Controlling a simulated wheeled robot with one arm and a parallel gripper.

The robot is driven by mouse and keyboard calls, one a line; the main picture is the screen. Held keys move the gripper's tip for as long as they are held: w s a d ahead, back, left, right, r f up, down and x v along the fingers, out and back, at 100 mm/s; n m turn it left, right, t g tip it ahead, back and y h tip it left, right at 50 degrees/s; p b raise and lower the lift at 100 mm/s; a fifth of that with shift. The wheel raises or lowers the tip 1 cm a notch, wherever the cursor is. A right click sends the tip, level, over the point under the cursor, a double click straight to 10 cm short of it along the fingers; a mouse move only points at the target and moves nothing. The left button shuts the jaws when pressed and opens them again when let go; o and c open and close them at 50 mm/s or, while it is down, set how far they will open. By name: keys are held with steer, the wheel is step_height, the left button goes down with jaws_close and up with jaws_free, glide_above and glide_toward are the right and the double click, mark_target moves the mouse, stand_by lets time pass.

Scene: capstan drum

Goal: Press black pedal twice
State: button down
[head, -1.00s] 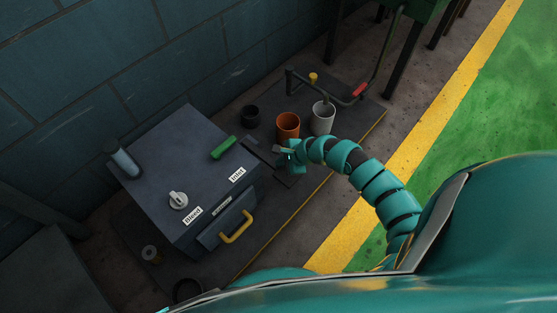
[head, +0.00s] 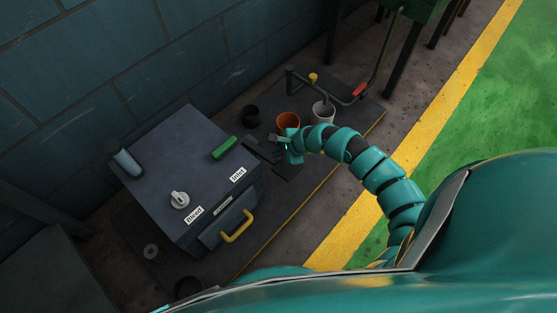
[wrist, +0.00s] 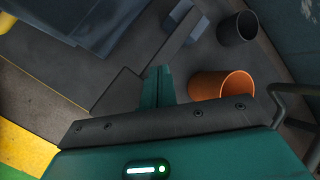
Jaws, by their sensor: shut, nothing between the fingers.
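The black pedal (wrist: 172,42) is a dark bar on the floor mat beside the box, running up from a flat dark plate (wrist: 120,92) in the wrist view. In the head view the pedal (head: 258,148) shows partly, just left of my gripper (head: 281,141). My gripper also shows in the wrist view (wrist: 159,82), with its teal fingers together and empty. The fingertips lie over the near end of the pedal in that view. I cannot tell whether they touch it, or whether it is pressed down.
A dark box (head: 185,160) with a green handle (head: 224,147), a white knob and a yellow drawer handle (head: 238,227) stands left. An orange cup (head: 288,119), a black cup (head: 250,115) and a white cup (head: 323,111) stand close behind my gripper. A bent rail rises behind them.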

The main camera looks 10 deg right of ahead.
mark_target(280, 162)
steer(key=shift+f, duration=0.1)
stand_by(0.6)
steer(key=shift+s+d+f+b, duration=0.2)
steer(key=shift+s+f+b, duration=0.1)
steer(key=shift+f+b, duration=0.15)
